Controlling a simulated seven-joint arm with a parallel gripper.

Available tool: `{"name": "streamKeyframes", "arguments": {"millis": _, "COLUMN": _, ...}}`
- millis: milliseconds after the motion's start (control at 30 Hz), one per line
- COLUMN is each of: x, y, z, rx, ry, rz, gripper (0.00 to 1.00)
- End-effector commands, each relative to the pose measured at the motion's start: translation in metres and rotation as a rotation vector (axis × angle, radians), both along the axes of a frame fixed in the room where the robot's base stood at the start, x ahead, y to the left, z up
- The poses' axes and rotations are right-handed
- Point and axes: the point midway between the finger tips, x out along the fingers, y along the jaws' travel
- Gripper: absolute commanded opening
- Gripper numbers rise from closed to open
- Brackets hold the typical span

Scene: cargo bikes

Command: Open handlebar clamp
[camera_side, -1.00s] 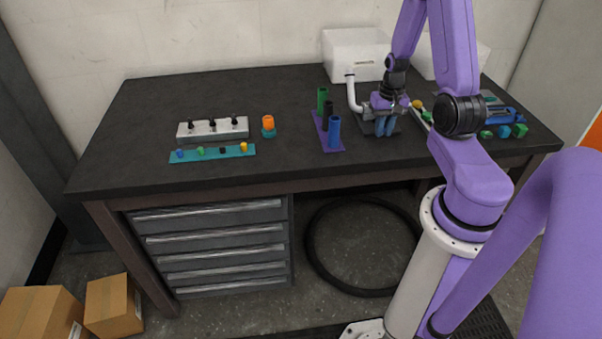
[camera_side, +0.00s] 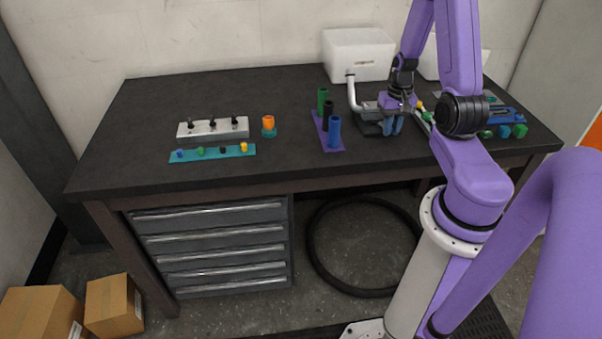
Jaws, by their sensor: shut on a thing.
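The white bent handlebar tube (camera_side: 352,92) stands at the back right of the table and runs down to a dark clamp on a dark base plate (camera_side: 369,128). My gripper (camera_side: 392,125) points down at the right side of this clamp, with its blue fingertips low and close together. It is shut on part of the handlebar clamp. The held part is hidden by the fingers and too small to make out.
A purple rack (camera_side: 341,149) with green, black and blue cylinders stands left of the clamp. Blue and green parts (camera_side: 505,131) lie to the right. A white box (camera_side: 358,55) is behind. A white switch block (camera_side: 212,128), teal strip (camera_side: 212,153) and orange knob (camera_side: 268,122) are further left.

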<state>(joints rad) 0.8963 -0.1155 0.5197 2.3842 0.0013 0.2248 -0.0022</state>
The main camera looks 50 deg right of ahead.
Motion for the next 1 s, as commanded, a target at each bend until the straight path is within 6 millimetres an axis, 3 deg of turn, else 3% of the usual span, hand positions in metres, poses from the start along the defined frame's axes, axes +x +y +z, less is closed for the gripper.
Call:
{"name": "streamKeyframes", "arguments": {"millis": 33, "x": -0.009, "y": 0.004, "z": -0.002, "rx": 0.020, "ry": 0.020, "rz": -0.009, "gripper": 0.00}}
{"name": "streamKeyframes", "arguments": {"millis": 133, "x": -0.009, "y": 0.003, "z": -0.002, "rx": 0.020, "ry": 0.020, "rz": -0.011, "gripper": 0.00}}
{"name": "streamKeyframes", "arguments": {"millis": 167, "x": -0.009, "y": 0.003, "z": -0.002, "rx": 0.020, "ry": 0.021, "rz": -0.011, "gripper": 0.22}}
{"name": "streamKeyframes", "arguments": {"millis": 200, "x": -0.009, "y": 0.003, "z": -0.002, "rx": 0.020, "ry": 0.021, "rz": -0.011, "gripper": 0.35}}
{"name": "streamKeyframes", "arguments": {"millis": 233, "x": -0.009, "y": 0.003, "z": -0.002, "rx": 0.020, "ry": 0.020, "rz": -0.011, "gripper": 0.38}}
{"name": "streamKeyframes", "arguments": {"millis": 567, "x": -0.005, "y": 0.002, "z": 0.002, "rx": 0.011, "ry": 0.011, "rz": -0.006, "gripper": 0.38}}
{"name": "streamKeyframes", "arguments": {"millis": 1000, "x": -0.004, "y": 0.001, "z": 0.038, "rx": 0.007, "ry": 0.007, "rz": -0.005, "gripper": 0.38}}
